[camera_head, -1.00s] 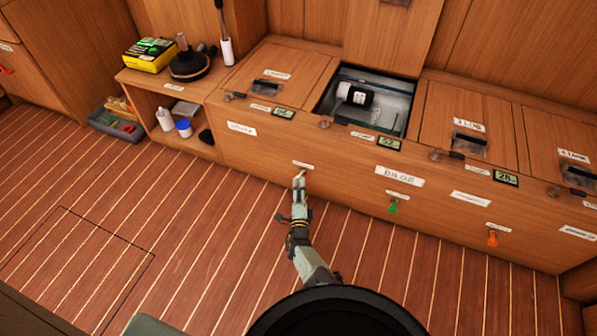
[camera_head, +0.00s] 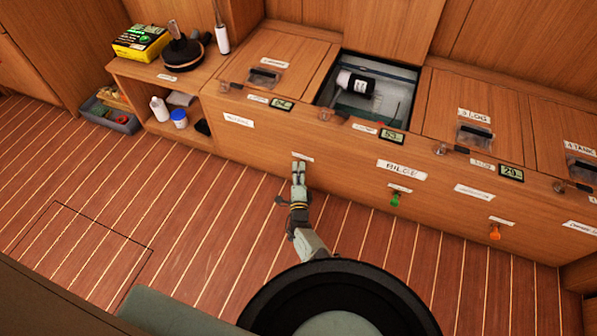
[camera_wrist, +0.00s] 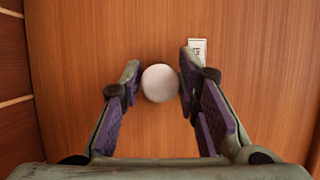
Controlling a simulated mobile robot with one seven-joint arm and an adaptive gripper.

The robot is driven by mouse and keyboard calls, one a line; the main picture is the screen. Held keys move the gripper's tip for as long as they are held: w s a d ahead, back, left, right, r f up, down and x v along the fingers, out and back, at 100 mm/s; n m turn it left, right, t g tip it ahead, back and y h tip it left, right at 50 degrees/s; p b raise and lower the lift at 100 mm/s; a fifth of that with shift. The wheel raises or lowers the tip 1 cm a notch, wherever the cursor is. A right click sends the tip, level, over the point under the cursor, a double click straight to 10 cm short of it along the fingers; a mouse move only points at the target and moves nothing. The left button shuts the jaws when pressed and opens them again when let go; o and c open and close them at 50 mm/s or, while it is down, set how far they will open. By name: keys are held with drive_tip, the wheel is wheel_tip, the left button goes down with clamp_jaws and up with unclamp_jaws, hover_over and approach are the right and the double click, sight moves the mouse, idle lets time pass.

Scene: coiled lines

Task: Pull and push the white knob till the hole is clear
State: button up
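The white knob (camera_wrist: 160,84) is round and stands out from a wooden panel, in the middle of the wrist view. My gripper (camera_wrist: 160,72) has one finger on each side of it, with the fingertips close against its edges. It appears shut on the knob. In the head view, my gripper (camera_head: 298,163) reaches the locker front just under a small white label (camera_head: 303,157), and it hides the knob there. In the open compartment above, a dark bottle with a white label (camera_head: 355,82) lies tilted. No hole can be made out.
A green knob (camera_head: 395,199) and an orange knob (camera_head: 494,231) are on the same front, to the right. Small displays (camera_head: 393,136) line its top edge. A shelf (camera_head: 150,80) with bottles and a grey bin (camera_head: 110,118) stand left. The striped floor (camera_head: 180,220) is mostly clear.

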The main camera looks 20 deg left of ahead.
clamp_jaws()
idle(0.3)
drive_tip(key=s+p, duration=0.2)
drive_tip(key=s, duration=0.3)
drive_tip(key=shift+s+a, duration=0.1)
drive_tip(key=shift+s, duration=0.1)
drive_tip(key=shift+o, duration=2.4)
unclamp_jaws()
drive_tip(key=shift+w, duration=0.15)
